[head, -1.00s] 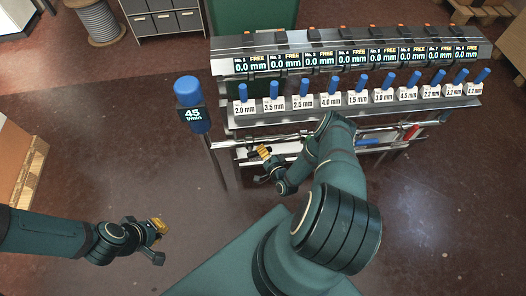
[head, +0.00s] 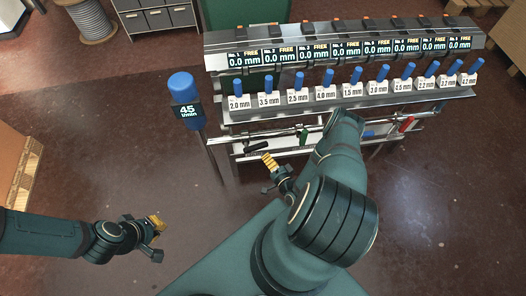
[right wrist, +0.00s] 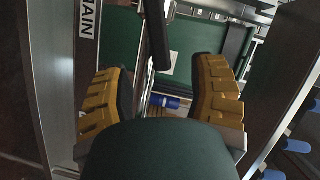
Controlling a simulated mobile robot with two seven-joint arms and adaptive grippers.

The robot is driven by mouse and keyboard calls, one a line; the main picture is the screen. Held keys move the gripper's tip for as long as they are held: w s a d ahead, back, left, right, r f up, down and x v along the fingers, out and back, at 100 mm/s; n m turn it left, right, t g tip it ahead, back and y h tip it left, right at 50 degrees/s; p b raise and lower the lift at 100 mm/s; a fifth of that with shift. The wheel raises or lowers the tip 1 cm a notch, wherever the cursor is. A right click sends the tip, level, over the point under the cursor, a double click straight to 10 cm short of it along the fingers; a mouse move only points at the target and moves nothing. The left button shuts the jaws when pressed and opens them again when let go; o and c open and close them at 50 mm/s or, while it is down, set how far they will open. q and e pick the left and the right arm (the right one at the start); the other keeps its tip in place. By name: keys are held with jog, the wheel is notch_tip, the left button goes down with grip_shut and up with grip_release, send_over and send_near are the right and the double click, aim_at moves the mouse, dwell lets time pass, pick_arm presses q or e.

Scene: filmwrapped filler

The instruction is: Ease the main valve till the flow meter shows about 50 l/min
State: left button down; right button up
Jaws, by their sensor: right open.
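The flow meter (head: 186,101) is a blue-capped post left of the rack, and its display reads 45 l/min. The main valve's black lever (head: 257,147) shows at the left end of the pipe under the rack. In the right wrist view the black lever (right wrist: 158,35) is ahead at the top, beside a "MAIN" label (right wrist: 88,22). My right gripper (head: 270,161) is just in front of the lever; its yellow fingers (right wrist: 162,88) are apart, with nothing held between them. My left gripper (head: 157,229) is at lower left, away from everything; its finger opening is unclear.
The rack holds a row of blue-handled blocks (head: 325,92) with mm labels, below several displays (head: 308,56) reading 0.0 mm and FREE. A red-handled part (head: 406,124) sits farther right on the pipe.

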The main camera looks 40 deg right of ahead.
jog(key=v, duration=0.3)
jog(key=shift+s+a, duration=0.1)
jog(key=shift+s, duration=0.05)
dwell(0.5)
jog(key=w+a+r+n+g+y, duration=0.5)
jog(key=w+a+r+n+g, duration=0.15)
jog(key=w+a, duration=0.35)
jog(key=s+a+r+n+g+y, duration=0.1)
jog(key=s+a+r+n+g, duration=0.7)
jog(key=a+r, duration=0.6)
jog(key=shift+s+a+y, duration=0.2)
jog(key=shift+s+y, duration=0.1)
jog(key=shift+s, duration=0.9)
jog(key=shift+r, duration=0.1)
